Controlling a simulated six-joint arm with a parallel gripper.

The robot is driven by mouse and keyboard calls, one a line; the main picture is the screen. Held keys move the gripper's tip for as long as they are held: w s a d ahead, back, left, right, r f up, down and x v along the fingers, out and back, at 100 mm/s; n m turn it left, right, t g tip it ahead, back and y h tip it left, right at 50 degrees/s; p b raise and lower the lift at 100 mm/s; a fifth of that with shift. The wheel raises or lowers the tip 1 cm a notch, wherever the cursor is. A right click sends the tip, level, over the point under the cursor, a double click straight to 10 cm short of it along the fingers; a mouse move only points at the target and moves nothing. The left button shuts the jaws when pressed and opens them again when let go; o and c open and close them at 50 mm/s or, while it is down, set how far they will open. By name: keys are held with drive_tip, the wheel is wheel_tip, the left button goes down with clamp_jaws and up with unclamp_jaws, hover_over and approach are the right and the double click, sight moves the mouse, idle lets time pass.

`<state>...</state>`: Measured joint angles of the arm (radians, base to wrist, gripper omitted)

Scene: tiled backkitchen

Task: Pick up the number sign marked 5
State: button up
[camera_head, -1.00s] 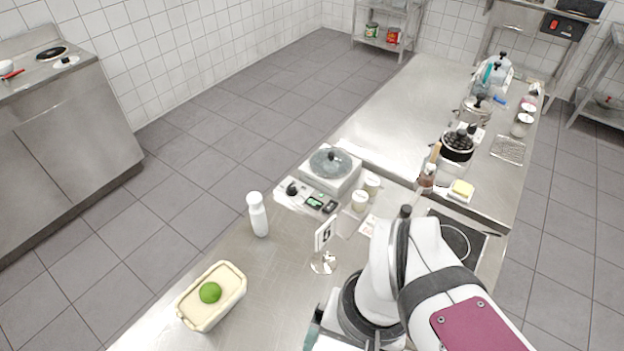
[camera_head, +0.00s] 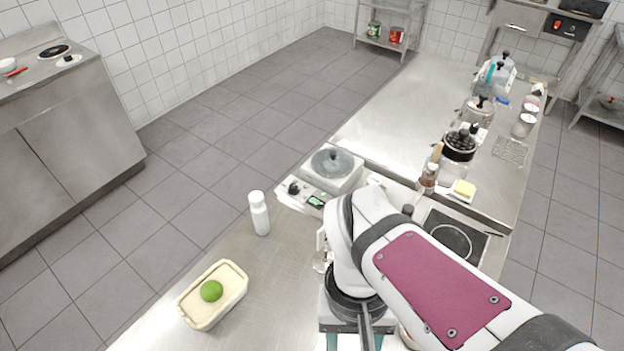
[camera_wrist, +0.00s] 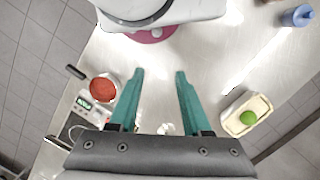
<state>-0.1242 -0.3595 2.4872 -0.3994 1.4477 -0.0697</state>
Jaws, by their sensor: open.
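The number sign (camera_head: 321,263) is a small white card on a round shiny stand on the steel counter. In the head view my arm covers most of it, so only its left edge and part of the stand show and its digit is hidden. My gripper has teal fingers, spread apart and empty at their tips in the wrist view (camera_wrist: 160,75). In the head view the fingers show only partly at the bottom edge, below and right of the sign. A small pale shape shows low between the fingers in the wrist view; I cannot tell what it is.
A white bottle (camera_head: 260,214) stands left of the sign. A cream dish (camera_head: 232,297) with a lime (camera_head: 211,291) is at the front left. The counter between bottle and dish is clear.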

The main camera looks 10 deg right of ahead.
drive_tip(key=w+d+f+n+g+h, duration=0.25)
drive_tip(key=w+n+h, duration=0.25)
drive_tip(key=n+h, duration=0.35)
drive_tip(key=n+t+h, duration=0.6)
drive_tip(key=n+t, duration=1)
drive_tip(key=n, duration=0.4)
approach(326, 245)
drive_tip(key=x, duration=0.7)
drive_tip(key=r+x, duration=0.1)
drive_tip(key=x, duration=0.2)
drive_tip(key=shift+w+d, duration=0.15)
drive_tip(key=shift+w, duration=0.1)
clamp_jaws()
